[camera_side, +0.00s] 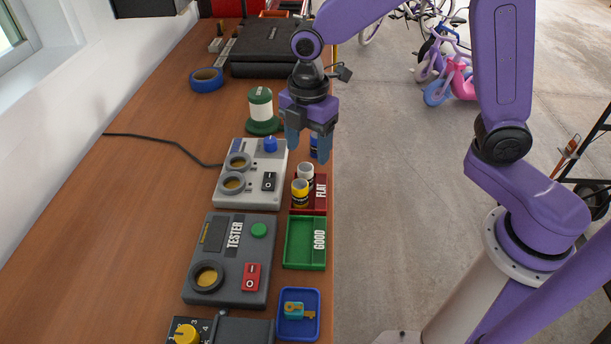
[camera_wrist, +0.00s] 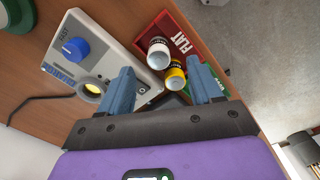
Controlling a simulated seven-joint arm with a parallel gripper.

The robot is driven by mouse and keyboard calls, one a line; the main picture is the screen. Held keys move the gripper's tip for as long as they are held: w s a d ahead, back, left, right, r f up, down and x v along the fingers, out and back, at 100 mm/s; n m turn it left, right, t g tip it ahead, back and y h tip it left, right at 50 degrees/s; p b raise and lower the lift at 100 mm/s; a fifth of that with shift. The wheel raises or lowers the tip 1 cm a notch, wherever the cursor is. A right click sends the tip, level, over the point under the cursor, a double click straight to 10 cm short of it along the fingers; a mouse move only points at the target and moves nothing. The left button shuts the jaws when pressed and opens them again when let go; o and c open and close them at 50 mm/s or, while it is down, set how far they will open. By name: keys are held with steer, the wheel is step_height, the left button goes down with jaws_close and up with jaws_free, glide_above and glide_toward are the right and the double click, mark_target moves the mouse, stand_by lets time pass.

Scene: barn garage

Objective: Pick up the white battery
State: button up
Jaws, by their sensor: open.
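The white battery (camera_side: 306,172) stands in the red FLAT tray (camera_side: 320,206); it also shows in the wrist view (camera_wrist: 158,53), upright with a dark end. A yellow battery (camera_side: 300,194) stands close beside it, nearer the tray's front end, and shows in the wrist view (camera_wrist: 175,78). My gripper (camera_side: 308,154) is open and empty, pointing down above the far end of the tray. In the wrist view, the white and yellow batteries appear between and beyond the fingers (camera_wrist: 162,68).
A grey charger box (camera_side: 262,200) with a blue knob stands left of the tray. A green GOOD tray (camera_side: 290,243), the dark TESTER (camera_side: 214,245) and a blue tray (camera_side: 284,325) lie nearer. A green-and-white spool (camera_side: 261,104) stands behind. The table edge is close on the right.

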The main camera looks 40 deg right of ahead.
mark_target(305, 167)
steer(key=shift+a+f, duration=0.2)
steer(key=shift+f, duration=1.45)
steer(key=shift+a+f, duration=0.15)
steer(key=shift+f, duration=1.45)
steer(key=shift+c, duration=0.3)
jaws_close()
steer(key=shift+r, duration=0.1)
